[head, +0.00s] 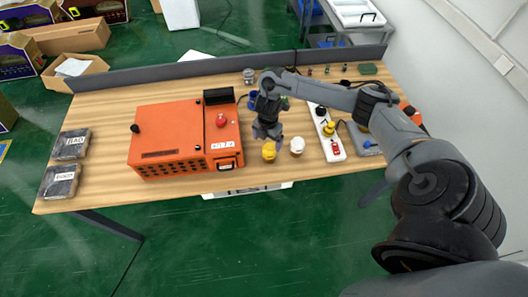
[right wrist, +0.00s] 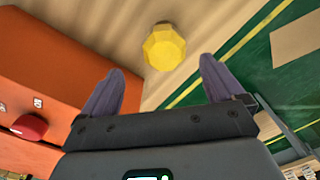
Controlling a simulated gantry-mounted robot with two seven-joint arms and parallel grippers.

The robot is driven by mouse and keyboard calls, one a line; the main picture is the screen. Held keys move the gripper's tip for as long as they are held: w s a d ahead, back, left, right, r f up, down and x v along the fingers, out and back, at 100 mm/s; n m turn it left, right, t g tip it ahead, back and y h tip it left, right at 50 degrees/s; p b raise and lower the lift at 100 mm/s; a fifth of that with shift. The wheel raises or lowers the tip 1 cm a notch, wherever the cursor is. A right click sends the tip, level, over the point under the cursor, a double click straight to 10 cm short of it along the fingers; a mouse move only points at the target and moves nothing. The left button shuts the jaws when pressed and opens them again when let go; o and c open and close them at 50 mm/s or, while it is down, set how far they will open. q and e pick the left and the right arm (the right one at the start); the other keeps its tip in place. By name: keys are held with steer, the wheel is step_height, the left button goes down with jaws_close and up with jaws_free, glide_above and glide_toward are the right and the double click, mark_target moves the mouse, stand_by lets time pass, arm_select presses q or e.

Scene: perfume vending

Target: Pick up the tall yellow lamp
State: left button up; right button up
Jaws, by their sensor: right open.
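The yellow lamp (head: 269,151) stands on the wooden table near its front edge, between the orange box and a white lamp. In the right wrist view the yellow lamp (right wrist: 164,48) shows as a faceted yellow top, just beyond the gap between my fingers. My right gripper (head: 268,136) is open and empty, close behind and above the yellow lamp in the head view. Its two fingers (right wrist: 158,90) are apart in the right wrist view, and the lamp is not between them. How tall the lamp is cannot be told. My left gripper is not in view.
The orange box (head: 165,130) with a red button stands close to the left of my right gripper. A white lamp (head: 297,145) stands just right of the yellow one. A white power strip (head: 328,138) lies further right. Bare table (head: 105,120) shows at the left.

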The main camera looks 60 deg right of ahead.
mark_target(268, 147)
steer(key=f, duration=0.4)
steer(key=shift+s+a, duration=0.25)
steer(key=shift+a, duration=0.05)
steer(key=shift+w+d+f, duration=0.1)
steer(key=shift+f, duration=0.25)
steer(key=shift+s+d+f, duration=0.1)
steer(key=shift+d+f, duration=0.05)
steer(key=shift+f, duration=1.2)
steer(key=shift+s+d+f, duration=0.1)
steer(key=shift+d+f, duration=0.05)
steer(key=shift+f, duration=1.15)
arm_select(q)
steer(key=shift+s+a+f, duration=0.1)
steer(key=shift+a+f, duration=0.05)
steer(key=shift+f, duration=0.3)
arm_select(e)
steer(key=shift+c, duration=0.4)
steer(key=c, duration=1.1)
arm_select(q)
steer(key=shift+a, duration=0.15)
arm_select(e)
steer(key=shift+r, duration=0.2)
